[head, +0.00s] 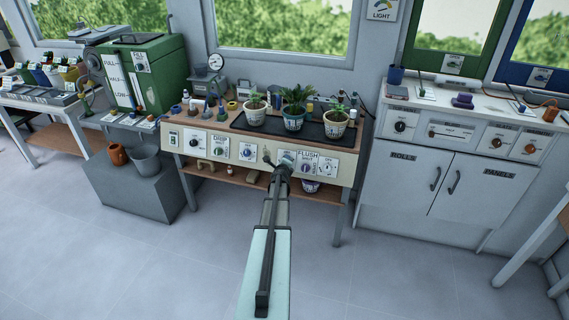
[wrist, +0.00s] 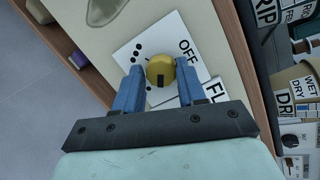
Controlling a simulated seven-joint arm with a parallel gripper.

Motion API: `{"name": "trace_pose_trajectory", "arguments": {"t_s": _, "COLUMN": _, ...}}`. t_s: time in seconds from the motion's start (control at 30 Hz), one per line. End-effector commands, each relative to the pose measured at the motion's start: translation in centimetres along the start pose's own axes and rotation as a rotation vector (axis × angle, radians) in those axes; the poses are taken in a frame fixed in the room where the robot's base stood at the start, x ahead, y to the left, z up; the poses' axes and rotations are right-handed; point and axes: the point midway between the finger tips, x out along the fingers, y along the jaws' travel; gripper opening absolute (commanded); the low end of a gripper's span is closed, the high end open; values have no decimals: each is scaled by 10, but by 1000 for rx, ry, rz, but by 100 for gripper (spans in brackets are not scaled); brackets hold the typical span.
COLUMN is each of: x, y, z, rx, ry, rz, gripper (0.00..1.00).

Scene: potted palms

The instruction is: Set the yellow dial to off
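The yellow dial (wrist: 160,71) shows in the wrist view on a white plate (wrist: 139,50) on the cream bench front. Its dark mark points down the picture, towards my gripper's palm. The word OFF is at the plate's upper right, and black dots are at its left. The two blue fingers of my gripper (wrist: 160,75) stand on either side of the dial, very close to it. Whether they touch it I cannot tell. In the head view my gripper (head: 284,163) is at the bench front beside the FLUSH label, and the yellow dial is hidden there.
More knobs are along the bench front, including a blue dial (head: 248,152) and a dark knob (head: 194,142). Three potted palms stand on a black tray (head: 270,127) above. A lower shelf (head: 235,178) holds small items. The floor in front is clear.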

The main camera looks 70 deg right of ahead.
Motion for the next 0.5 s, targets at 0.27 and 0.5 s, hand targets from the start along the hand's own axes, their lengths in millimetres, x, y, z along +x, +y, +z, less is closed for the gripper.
{"name": "trace_pose_trajectory", "arguments": {"t_s": 0.27, "x": 0, "y": 0, "z": 0, "rx": 0, "ry": 0, "rz": -1, "gripper": 62}}
{"name": "trace_pose_trajectory", "arguments": {"t_s": 0.5, "x": -1, "y": -1, "z": 0, "rx": 0, "ry": 0, "rz": -1, "gripper": 62}}
